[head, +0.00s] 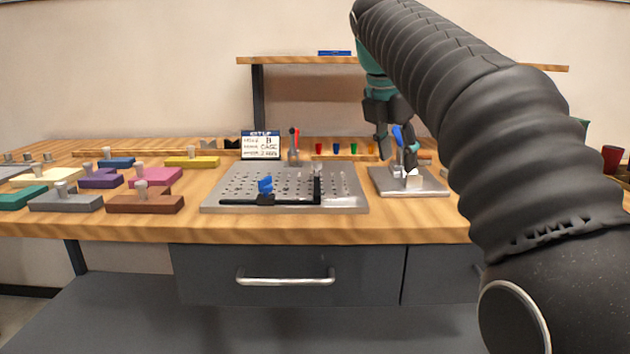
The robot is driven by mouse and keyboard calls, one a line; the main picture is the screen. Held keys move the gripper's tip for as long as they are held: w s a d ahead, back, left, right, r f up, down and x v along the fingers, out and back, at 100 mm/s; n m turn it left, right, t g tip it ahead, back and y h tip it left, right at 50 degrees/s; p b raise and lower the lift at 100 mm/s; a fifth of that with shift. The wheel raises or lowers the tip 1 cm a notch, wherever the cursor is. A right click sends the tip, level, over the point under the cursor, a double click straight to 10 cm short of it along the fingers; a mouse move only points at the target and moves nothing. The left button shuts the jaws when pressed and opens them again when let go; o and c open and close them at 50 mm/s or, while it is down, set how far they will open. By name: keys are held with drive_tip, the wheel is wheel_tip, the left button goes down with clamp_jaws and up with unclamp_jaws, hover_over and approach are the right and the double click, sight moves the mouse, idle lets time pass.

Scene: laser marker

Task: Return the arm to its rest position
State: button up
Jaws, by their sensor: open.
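My arm (540,150) fills the right side of the head view, reaching up from the lower right and over toward the back of the bench. Its end bends down to my gripper (393,157), which is open and points down above the small metal plate on the right. A blue-handled part (398,137) stands on that plate, close to my gripper. From this view I cannot tell whether they touch. A white block (413,180) is at the foot of the blue-handled part. My fingers are small and partly hidden here.
A perforated metal plate (232,190) with a black L-shaped fence and blue clamp lies mid-bench. Several coloured knobbed blocks, including a brown one (145,204), lie at the left. A shelf (300,61) spans the back. A sign (260,146) and small coloured cups stand behind the plate.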

drive_tip(key=s+d+f+m+t+y, duration=0.1)
drive_tip(key=s+f+m+t+y, duration=0.1)
drive_tip(key=s+f+m, duration=2.2)
wheel_tip(320, 180, down, 4)
drive_tip(key=shift+s+d+r+m+y, duration=0.1)
drive_tip(key=shift+s+d+m+y, duration=0.25)
drive_tip(key=shift+s, duration=0.2)
